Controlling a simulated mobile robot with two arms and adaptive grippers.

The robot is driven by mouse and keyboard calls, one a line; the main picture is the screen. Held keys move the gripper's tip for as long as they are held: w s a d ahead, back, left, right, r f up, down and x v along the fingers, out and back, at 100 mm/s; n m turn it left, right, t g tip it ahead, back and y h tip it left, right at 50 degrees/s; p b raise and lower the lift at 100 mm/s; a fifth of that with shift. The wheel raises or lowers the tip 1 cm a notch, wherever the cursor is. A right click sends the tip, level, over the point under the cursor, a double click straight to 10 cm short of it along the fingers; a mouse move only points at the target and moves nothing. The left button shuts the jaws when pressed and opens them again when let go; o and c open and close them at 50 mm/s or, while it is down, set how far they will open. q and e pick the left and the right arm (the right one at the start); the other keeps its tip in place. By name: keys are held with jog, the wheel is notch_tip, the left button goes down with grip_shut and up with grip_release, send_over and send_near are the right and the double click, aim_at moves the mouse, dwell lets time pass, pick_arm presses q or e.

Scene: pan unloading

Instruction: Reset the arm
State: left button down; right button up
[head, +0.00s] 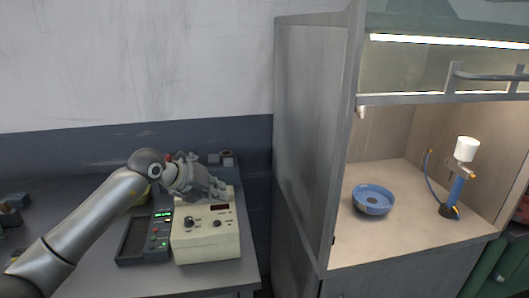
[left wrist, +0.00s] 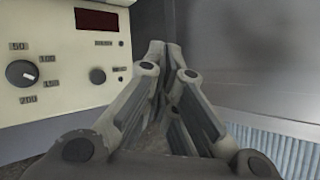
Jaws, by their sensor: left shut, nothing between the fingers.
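My left arm comes in from the left in the head view. Its gripper (head: 217,190) is over the cream instrument box (head: 207,241) on the bench. In the left wrist view the gripper (left wrist: 172,50) is shut, with its fingertips together and nothing between them. The box's front panel (left wrist: 60,65), with a dial and a dark red display, is at the left of that view. A blue pan (head: 373,199) sits on the floor of the fume hood at the right, well apart from my gripper. My right gripper is not in view.
A dark device with green lights (head: 146,238) lies left of the cream box. The fume hood (head: 312,130) has a metal side wall and a raised sash bar (head: 490,78). A blue burner with a white top (head: 466,150) stands right of the pan.

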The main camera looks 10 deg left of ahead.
pick_arm(q)
jog(key=s+d+r+n+t+h, duration=0.1)
jog(key=s+d+r+t+h, duration=0.15)
jog(key=s+d+h, duration=0.4)
jog(key=s+d+r+n+t+h, duration=0.1)
jog(key=s+d+r+n+h, duration=0.2)
jog(key=d, duration=0.6)
jog(key=s+a+f+n+t+y, duration=0.1)
jog(key=a+f+n+t+y, duration=0.2)
jog(key=a+n+t+y, duration=1.15)
jog(key=s+a+f+n+g+y, duration=0.2)
jog(key=s+f+n+g, duration=0.1)
jog(key=f+n+g, duration=0.3)
jog(key=s+a+f+n+g+y, duration=0.1)
jog(key=s+a+f+n+g, duration=0.3)
jog(key=f, duration=0.3)
jog(key=s+d+f+n+g+h, duration=0.1)
jog(key=s+d+f+n+g, duration=0.1)
jog(key=s+f+g, duration=0.8)
jog(key=s+d+f+n+g+h, duration=0.15)
jog(key=s+f, duration=0.45)
jog(key=s, duration=0.9)
notch_tip(320, 180, down, 24)
jog(key=g, duration=0.2)
jog(key=s+a+f+g, duration=0.1)
jog(key=s+a+f, duration=0.2)
jog(key=s+f, duration=1.5)
jog(key=shift+a+m, duration=0.2)
jog(key=shift+m, duration=0.1)
